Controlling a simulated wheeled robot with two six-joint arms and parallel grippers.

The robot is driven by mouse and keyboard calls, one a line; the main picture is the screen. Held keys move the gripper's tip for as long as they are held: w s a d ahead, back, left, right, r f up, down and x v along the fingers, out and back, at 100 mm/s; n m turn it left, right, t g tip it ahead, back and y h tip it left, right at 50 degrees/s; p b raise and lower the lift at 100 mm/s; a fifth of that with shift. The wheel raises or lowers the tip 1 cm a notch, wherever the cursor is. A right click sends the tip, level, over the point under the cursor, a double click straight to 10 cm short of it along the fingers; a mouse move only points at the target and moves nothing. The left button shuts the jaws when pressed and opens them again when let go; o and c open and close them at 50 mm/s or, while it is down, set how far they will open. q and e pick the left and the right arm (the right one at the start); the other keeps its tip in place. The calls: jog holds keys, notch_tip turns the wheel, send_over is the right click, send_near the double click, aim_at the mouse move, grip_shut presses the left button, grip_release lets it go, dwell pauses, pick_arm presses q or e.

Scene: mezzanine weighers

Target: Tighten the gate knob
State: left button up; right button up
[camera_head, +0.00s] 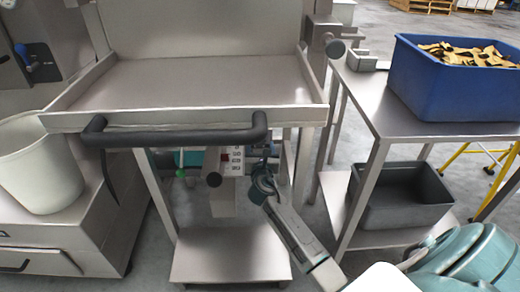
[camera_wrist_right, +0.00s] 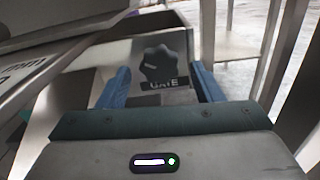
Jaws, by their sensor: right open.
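My right gripper (camera_wrist_right: 160,72) is open, with one blue finger on each side of the knob in the picture. I cannot tell whether the fingertips reach it; no contact shows. In the head view my right gripper (camera_head: 264,182) is low under the steel table's front, beside a small control panel (camera_head: 232,160). I cannot make out the knob there. My left gripper is not in view.
The steel tray table (camera_head: 200,82) with a dark bar handle (camera_head: 175,137) overhangs my right gripper. A lower steel shelf (camera_head: 232,255) lies below. A cart at right holds a blue bin (camera_head: 455,98) and a grey tub (camera_head: 400,198). A white bucket (camera_head: 40,170) stands left.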

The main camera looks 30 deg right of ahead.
jog(key=shift+w+d, duration=0.1)
jog(key=shift+w, duration=0.1)
jog(key=shift+c, duration=0.2)
jog(key=c, duration=1)
jog(key=shift+o, duration=0.2)
